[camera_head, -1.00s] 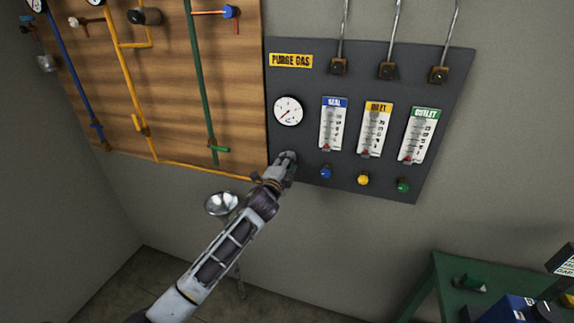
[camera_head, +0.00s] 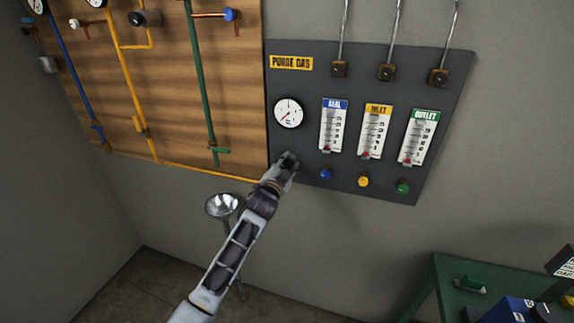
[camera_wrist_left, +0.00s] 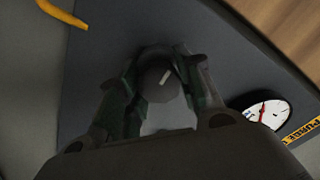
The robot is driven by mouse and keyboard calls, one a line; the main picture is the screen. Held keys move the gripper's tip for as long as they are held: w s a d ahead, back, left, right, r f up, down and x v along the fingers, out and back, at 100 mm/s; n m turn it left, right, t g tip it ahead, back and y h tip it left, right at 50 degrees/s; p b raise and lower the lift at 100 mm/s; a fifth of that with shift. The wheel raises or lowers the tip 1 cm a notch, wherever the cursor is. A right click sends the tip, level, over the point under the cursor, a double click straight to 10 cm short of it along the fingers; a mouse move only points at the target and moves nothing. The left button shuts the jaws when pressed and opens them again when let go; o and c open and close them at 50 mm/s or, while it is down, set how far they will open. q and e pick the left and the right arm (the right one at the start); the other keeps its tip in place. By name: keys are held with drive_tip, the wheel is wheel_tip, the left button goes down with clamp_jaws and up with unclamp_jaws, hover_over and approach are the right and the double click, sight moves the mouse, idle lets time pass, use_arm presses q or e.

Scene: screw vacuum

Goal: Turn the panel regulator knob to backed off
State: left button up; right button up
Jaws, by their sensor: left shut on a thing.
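The purge gas panel (camera_head: 340,75) is a dark plate on the wall. My left gripper (camera_head: 288,160) is at its lower left, below the round white gauge (camera_head: 288,113). In the left wrist view the regulator knob (camera_wrist_left: 159,83) is dark and round with a pale pointer line. My left gripper (camera_wrist_left: 160,90) is shut on it, with one finger on each side. In the head view the gripper hides the knob. The gauge also shows in the left wrist view (camera_wrist_left: 265,111), its needle red. My right gripper is in neither view.
Three flowmeters, seal (camera_head: 333,127), inlet (camera_head: 375,132) and outlet (camera_head: 418,138), stand right of the gauge. Blue (camera_head: 326,173), yellow (camera_head: 363,180) and green (camera_head: 403,186) knobs sit below them. A wooden pipe board (camera_head: 165,90) is at left, with a metal funnel (camera_head: 222,205) below.

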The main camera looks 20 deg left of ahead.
use_arm(q)
drive_tip(key=shift+f, duration=0.1)
drive_tip(key=o, duration=1.1)
drive_tip(key=shift+c, duration=0.2)
drive_tip(key=shift+s, duration=0.2)
drive_tip(key=s, duration=1.1)
drive_tip(key=shift+s+a, duration=0.2)
drive_tip(key=shift+s, duration=0.1)
